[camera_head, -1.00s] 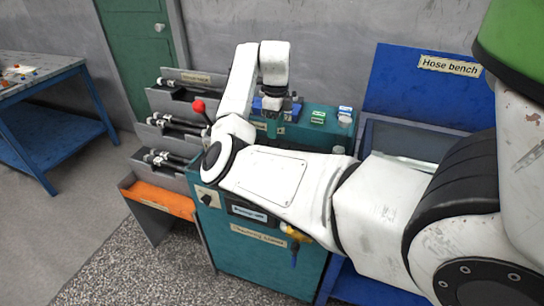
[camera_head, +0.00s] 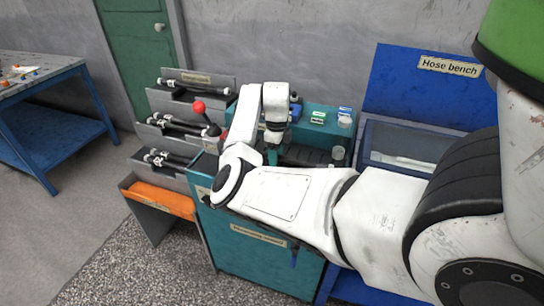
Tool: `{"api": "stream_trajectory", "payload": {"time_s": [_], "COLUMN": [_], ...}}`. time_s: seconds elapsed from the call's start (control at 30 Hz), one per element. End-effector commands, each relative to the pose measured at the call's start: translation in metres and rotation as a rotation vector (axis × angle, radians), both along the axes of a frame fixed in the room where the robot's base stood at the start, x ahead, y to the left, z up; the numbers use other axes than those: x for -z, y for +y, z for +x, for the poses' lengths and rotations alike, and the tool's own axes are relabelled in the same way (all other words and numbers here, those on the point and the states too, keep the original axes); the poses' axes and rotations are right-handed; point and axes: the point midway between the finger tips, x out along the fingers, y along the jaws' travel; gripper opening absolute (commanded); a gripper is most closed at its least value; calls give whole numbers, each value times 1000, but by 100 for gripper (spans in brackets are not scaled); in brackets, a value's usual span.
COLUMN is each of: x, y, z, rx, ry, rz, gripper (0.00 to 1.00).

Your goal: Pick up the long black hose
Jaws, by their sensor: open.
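Black hoses with pale end fittings lie in a grey stepped rack left of the teal cabinet: one in the top tier (camera_head: 192,87), others in the middle tier (camera_head: 180,124) and the bottom tier (camera_head: 166,158). I cannot tell which one is the long hose; the tier labels are too small to read. My gripper (camera_head: 273,146) points down over the teal cabinet top, to the right of the rack and apart from the hoses. It is open. My own arm partly hides its fingers and the cabinet top.
A red-knobbed lever (camera_head: 199,107) stands between rack and gripper. Small green and blue items (camera_head: 318,117) sit at the cabinet's back. An orange tray (camera_head: 160,198) is below the rack. The blue hose bench (camera_head: 418,88) stands right, a blue table (camera_head: 55,90) far left.

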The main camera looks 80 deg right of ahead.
Motion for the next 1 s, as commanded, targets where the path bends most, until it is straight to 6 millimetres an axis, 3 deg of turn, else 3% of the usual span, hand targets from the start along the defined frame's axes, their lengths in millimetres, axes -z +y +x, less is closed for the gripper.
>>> {"api": "stream_trajectory", "payload": {"time_s": [0.17,0.73,1.0], "x": [0,0,-1], "y": [0,0,0], "z": [0,0,0], "rx": [0,0,0], "ry": [0,0,0], "rz": [0,1,-1], "gripper": [54,0,0]}}
